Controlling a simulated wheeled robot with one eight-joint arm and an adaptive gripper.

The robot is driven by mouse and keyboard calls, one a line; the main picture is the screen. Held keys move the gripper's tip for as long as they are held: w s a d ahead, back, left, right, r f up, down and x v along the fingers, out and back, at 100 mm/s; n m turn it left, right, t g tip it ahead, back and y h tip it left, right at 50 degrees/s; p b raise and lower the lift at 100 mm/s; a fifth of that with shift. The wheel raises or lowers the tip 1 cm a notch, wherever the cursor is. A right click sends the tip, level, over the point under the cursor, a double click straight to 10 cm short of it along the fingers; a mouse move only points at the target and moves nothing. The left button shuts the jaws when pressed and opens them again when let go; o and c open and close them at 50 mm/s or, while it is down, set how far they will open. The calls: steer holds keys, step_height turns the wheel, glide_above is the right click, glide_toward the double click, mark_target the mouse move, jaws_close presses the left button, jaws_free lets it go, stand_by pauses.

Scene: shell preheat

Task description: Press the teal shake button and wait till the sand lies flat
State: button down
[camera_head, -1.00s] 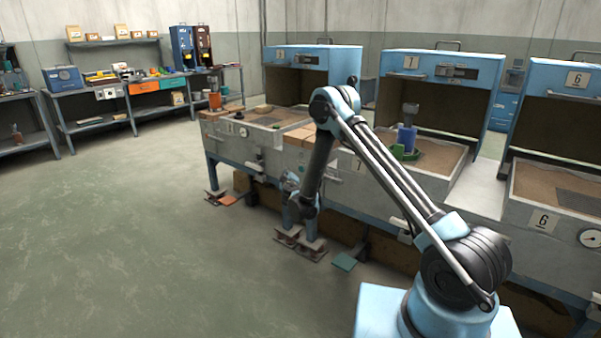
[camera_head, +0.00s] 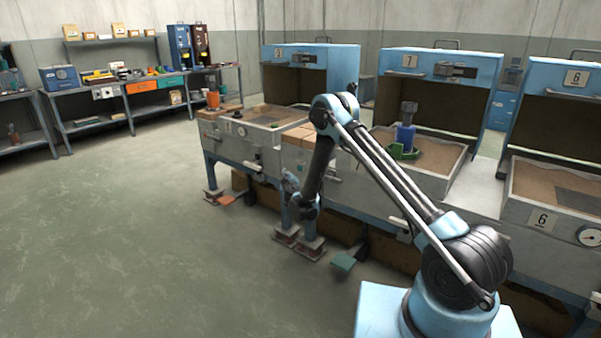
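A teal pad (camera_head: 344,262) sits low near the floor in front of the blue-and-grey station row; I cannot tell whether it is the shake button or whether it is pressed. Brown sand (camera_head: 437,158) lies in the tray of station 7. A blue cylinder (camera_head: 405,137) with a grey top stands on the sand beside a green curved piece (camera_head: 402,154). The sand's flatness is hard to judge from here. My gripper (camera_head: 303,208) hangs at the end of my lowered forearm, by the station front, up and left of the teal pad. Its fingers are too small and dark to read.
Station 6 (camera_head: 542,222) with a sand tray and a round gauge (camera_head: 590,236) stands at the right. Another sand tray station (camera_head: 238,130) is at the left. An orange pad (camera_head: 228,199) lies low there. A workbench (camera_head: 110,95) lines the back wall. Floor at left is clear.

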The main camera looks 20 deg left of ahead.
steer(key=shift+w+d, duration=0.35)
steer(key=shift+w, duration=0.5)
steer(key=shift+w+d, duration=0.3)
steer(key=shift+w, duration=0.5)
steer(key=shift+w+d, duration=0.35)
steer(key=shift+w, duration=0.5)
steer(key=shift+w+d, duration=0.1)
steer(key=shift+w, duration=0.05)
steer(key=shift+w+r, duration=0.1)
steer(key=shift+w, duration=0.1)
steer(key=shift+w+d, duration=0.25)
steer(key=shift+w, duration=0.15)
stand_by(0.4)
stand_by(0.4)
steer(key=shift+s+a, duration=0.35)
steer(key=shift+s, duration=0.45)
steer(key=shift+s+a, duration=0.3)
steer(key=shift+s, duration=0.45)
steer(key=shift+s+a, duration=0.35)
steer(key=shift+s, duration=0.45)
steer(key=shift+s+a, duration=0.3)
steer(key=shift+s, duration=0.45)
